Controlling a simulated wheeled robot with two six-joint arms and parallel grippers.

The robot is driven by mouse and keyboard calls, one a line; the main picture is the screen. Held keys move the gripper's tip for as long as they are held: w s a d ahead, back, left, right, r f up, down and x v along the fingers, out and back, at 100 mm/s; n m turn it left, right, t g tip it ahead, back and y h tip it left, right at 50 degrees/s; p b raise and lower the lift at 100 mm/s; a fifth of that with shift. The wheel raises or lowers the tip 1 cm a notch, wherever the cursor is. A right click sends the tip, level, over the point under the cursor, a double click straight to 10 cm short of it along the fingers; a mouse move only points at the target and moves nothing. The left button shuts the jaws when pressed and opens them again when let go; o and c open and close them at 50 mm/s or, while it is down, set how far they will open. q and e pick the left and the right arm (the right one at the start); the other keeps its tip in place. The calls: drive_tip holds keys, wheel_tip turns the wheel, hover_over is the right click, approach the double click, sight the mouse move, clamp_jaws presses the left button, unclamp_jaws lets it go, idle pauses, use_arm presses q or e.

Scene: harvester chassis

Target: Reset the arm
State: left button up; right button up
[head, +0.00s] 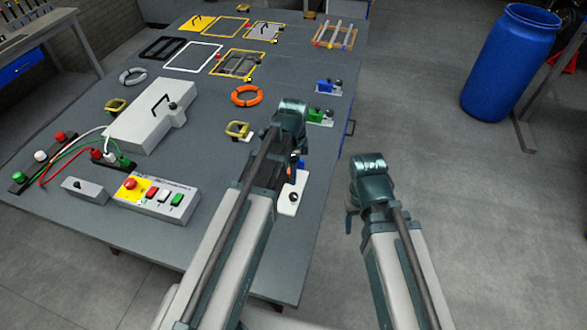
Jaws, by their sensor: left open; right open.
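My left arm (232,240) reaches up from the bottom over the right part of the grey table. Its teal end with the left gripper (291,118) is beside a small white-based module (289,203) with a black knob, and hides part of it. I cannot tell whether they touch. My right arm (396,262) is over the floor, to the right of the table. Its teal end with the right gripper (366,172) is clear of the table edge. Both grippers are open, with no object seen in them. Their fingertips are mostly hidden.
The grey table (215,135) holds a white box with a black handle (150,115), an orange ring (246,96), a control box with a red button (157,198), cables, several frames, and green (319,117) and blue (327,87) modules. A blue barrel (508,62) stands right. Floor between is clear.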

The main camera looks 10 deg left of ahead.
use_arm(q)
drive_tip(key=shift+r, duration=0.65)
use_arm(e)
drive_tip(key=shift+r, duration=0.6)
use_arm(q)
drive_tip(key=s+d+f+n+b, duration=0.3)
drive_tip(key=s+d+n, duration=0.1)
drive_tip(key=s+n, duration=0.2)
drive_tip(key=s+d+f+n+y+b, duration=0.1)
drive_tip(key=s+d+f+n+b, duration=0.2)
drive_tip(key=s, duration=0.5)
drive_tip(key=d+f+n, duration=0.1)
drive_tip(key=d+n, duration=0.1)
drive_tip(key=shift+s+d+n, duration=0.15)
drive_tip(key=shift+d+n, duration=0.1)
drive_tip(key=shift+n, duration=0.15)
use_arm(e)
wheel_tip(320, 180, down, 7)
